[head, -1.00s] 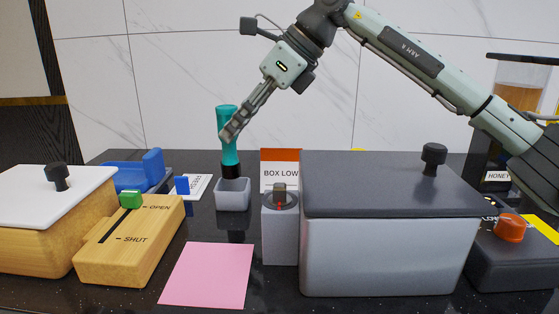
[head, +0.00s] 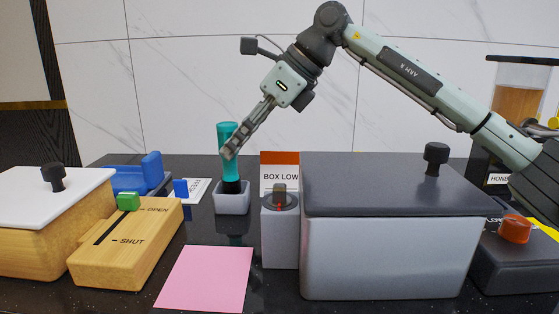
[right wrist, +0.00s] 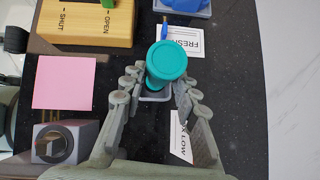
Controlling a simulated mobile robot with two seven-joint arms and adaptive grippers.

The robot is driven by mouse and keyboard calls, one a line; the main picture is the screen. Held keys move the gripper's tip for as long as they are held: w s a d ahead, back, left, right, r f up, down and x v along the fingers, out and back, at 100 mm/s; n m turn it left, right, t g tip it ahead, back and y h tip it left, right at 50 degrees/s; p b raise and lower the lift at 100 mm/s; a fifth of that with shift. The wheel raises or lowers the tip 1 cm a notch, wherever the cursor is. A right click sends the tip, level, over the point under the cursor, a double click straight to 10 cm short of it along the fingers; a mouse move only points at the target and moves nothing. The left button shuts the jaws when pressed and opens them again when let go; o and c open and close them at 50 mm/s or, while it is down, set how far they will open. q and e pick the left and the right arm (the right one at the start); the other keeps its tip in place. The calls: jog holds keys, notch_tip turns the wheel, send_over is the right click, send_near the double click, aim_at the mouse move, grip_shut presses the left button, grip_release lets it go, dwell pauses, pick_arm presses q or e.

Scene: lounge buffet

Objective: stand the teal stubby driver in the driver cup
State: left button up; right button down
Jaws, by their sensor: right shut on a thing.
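The teal stubby driver (head: 228,160) stands upright with its black lower end inside the mouth of the small grey driver cup (head: 232,202). My right gripper (head: 230,146) is shut on the teal handle from the upper right. In the right wrist view the round teal top of the driver (right wrist: 167,61) sits between the fingertips of my right gripper (right wrist: 157,84). The cup (right wrist: 155,98) is mostly hidden beneath the driver there. How deep the driver's tip sits in the cup is hidden by the cup's wall. My left gripper is not in view.
A grey box with a dark lid (head: 390,250) stands right of the cup. A small grey switch post (head: 280,235) stands between them, with a BOX LOW sign behind. A wooden slider block (head: 130,250) and blue holder (head: 138,179) are to the left. A pink sheet (head: 205,280) lies in front.

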aim_at(231, 180)
jog(key=shift+f+b, duration=0.85)
jog(key=shift+f, duration=0.45)
